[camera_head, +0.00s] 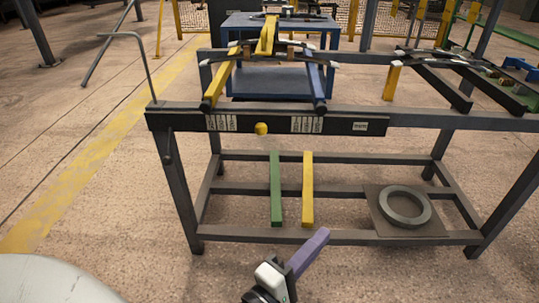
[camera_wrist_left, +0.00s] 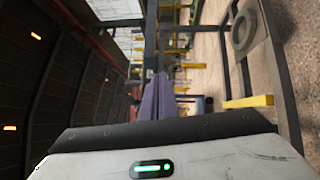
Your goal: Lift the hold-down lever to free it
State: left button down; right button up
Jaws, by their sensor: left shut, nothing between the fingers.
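The spring rack is a dark metal frame (camera_head: 350,118) with a front rail. A thin grey bent rod (camera_head: 146,65) rises from the left end of the rail, with its top bent to the left. A yellow upright piece (camera_head: 266,36) stands at the middle of the spring fixture on top. I cannot tell for sure which of these is the hold-down lever. My left gripper (camera_head: 324,233) has purple fingers and is low in front of the rack, apart from it. Its fingers (camera_wrist_left: 165,80) are shut and empty in the left wrist view. My right gripper does not show.
A yellow knob (camera_head: 261,128) sits on the front rail. A green bar (camera_head: 276,188) and a yellow bar (camera_head: 308,188) span the lower frame. A grey ring (camera_head: 404,206) lies on a plate at lower right. A blue cart (camera_head: 285,82) stands behind. Floor at left is open.

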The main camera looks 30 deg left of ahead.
aim_at(262, 128)
pick_arm(q)
jog(key=w+a+r+n+y+b, duration=0.1)
jog(key=a+n+y, duration=0.4)
jog(key=n, duration=0.5)
jog(key=w+a+n+g+y+b, duration=0.15)
jog(key=a+n+y, duration=0.3)
jog(key=n, duration=0.45)
jog(key=w+a+r+n+y+b, duration=0.15)
jog(key=a+n+y, duration=0.35)
jog(key=n, duration=0.5)
jog(key=w+a+r+y+p, duration=0.1)
jog(key=w+a+r, duration=0.5)
jog(key=w, duration=0.1)
jog(key=shift+n+p, duration=0.3)
jog(key=shift+p, duration=0.1)
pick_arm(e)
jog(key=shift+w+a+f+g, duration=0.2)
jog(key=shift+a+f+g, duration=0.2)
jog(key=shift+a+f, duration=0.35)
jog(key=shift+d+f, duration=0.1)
